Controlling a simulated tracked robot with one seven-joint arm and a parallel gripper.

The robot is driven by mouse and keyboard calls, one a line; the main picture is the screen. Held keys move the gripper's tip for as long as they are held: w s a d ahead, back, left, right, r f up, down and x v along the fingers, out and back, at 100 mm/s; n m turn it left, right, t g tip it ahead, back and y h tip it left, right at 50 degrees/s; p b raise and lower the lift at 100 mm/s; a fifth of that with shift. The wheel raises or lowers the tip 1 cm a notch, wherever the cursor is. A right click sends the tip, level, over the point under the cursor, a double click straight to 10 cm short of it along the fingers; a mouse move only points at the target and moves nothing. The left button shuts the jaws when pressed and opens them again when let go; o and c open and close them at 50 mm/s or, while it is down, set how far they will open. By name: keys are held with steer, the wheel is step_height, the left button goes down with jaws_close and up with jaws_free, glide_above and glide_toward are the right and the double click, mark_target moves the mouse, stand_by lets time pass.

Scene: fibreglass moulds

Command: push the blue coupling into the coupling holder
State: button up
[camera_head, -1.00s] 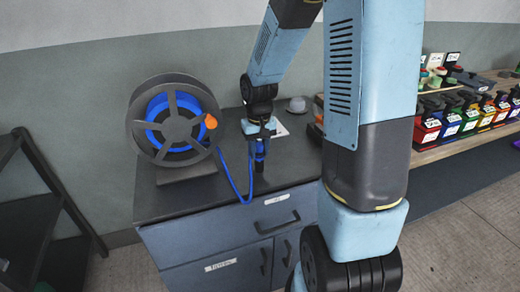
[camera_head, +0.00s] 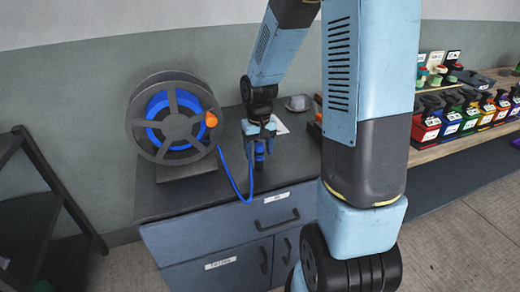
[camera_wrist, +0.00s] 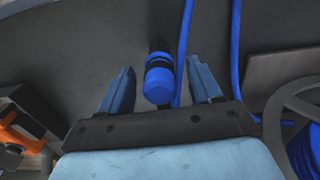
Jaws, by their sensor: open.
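The blue coupling (camera_wrist: 159,84) stands between the fingers of my gripper (camera_wrist: 161,88) in the wrist view, with a visible gap on each side. My gripper is open. Black rings and a dark round part (camera_wrist: 158,46) show at the coupling's far end. I cannot tell whether that dark part is the coupling holder or the coupling's own nose. In the head view my gripper (camera_head: 259,146) points down over the dark worktop, around the coupling (camera_head: 260,149), with a dark upright piece below it. How deep the coupling sits is hidden.
A reel (camera_head: 172,118) of blue hose stands left on the worktop (camera_head: 178,204); its hose (camera_head: 236,187) loops over the front edge near my gripper. A small grey domed object (camera_head: 298,103) is behind.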

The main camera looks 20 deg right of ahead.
mark_target(259, 144)
steer(key=shift+r, duration=0.1)
step_height(259, 144, up, 14)
steer(key=shift+f, duration=0.25)
stand_by(0.5)
steer(key=s+r+t, duration=0.2)
steer(key=s+r, duration=0.3)
steer(key=s, duration=0.4)
steer(key=s+r+t, duration=0.3)
steer(key=s+r, duration=0.2)
steer(key=s, duration=0.5)
steer(key=shift+s+d+r+t, duration=0.2)
steer(key=shift+s+r+t, duration=0.1)
steer(key=shift+r, duration=0.1)
steer(key=shift+w, duration=0.1)
